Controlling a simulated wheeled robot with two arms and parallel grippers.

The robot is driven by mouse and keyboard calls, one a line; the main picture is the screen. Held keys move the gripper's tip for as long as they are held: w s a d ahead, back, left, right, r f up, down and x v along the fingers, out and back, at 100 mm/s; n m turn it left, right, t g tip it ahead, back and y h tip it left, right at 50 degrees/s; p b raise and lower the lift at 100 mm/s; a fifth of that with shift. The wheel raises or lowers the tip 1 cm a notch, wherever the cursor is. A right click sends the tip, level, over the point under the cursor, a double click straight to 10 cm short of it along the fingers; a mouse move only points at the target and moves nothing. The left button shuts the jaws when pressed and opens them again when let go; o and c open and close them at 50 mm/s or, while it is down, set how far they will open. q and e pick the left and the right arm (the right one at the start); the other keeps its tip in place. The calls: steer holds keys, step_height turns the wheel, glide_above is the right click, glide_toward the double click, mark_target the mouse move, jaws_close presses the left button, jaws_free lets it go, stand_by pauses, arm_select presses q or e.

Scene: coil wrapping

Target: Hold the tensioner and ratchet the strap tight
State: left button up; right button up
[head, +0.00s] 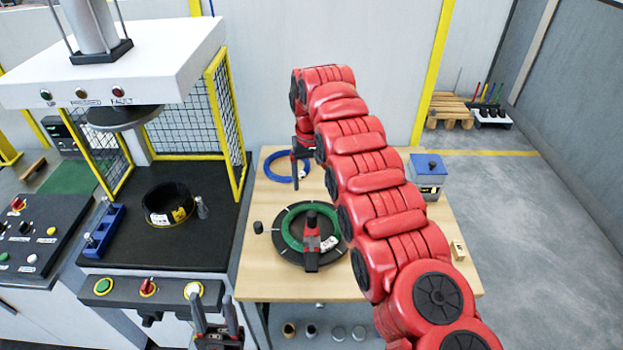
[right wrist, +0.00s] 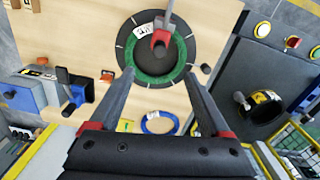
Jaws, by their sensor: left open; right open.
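A green coil (head: 290,238) lies on a black round turntable (head: 280,255) on the wooden table. A red and black tool with a lever (head: 312,242), seemingly the tensioner, stands on it; the tool also shows in the right wrist view (right wrist: 160,42). I cannot make out the strap. My right gripper (head: 300,155) is open and empty beside the blue coil, behind the turntable. Its spread fingers (right wrist: 159,73) point towards the green coil in the right wrist view.
A blue coil (head: 275,165) lies at the table's back left. A press (head: 110,210) with a yellow guard stands left. A blue-topped box (head: 428,168) stands back right. A black and blue tool (right wrist: 76,92) shows in the right wrist view. My right arm covers the table's middle right.

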steer(key=b, duration=0.7)
glide_toward(312, 225)
steer(key=shift+w+f, duration=0.25)
steer(key=shift+w, duration=0.4)
steer(key=shift+f+p, duration=0.15)
steer(key=shift+p, duration=0.35)
step_height(312, 225, down, 8)
steer(key=p, duration=0.2)
steer(key=shift+r+p, duration=0.25)
steer(key=shift+p, duration=0.15)
steer(key=shift+a+f+b, duration=0.2)
steer(key=shift+f+b, duration=0.25)
steer(key=shift+f, duration=0.55)
steer(key=shift+d+f, duration=0.15)
steer(key=shift+f, duration=0.5)
jaws_close()
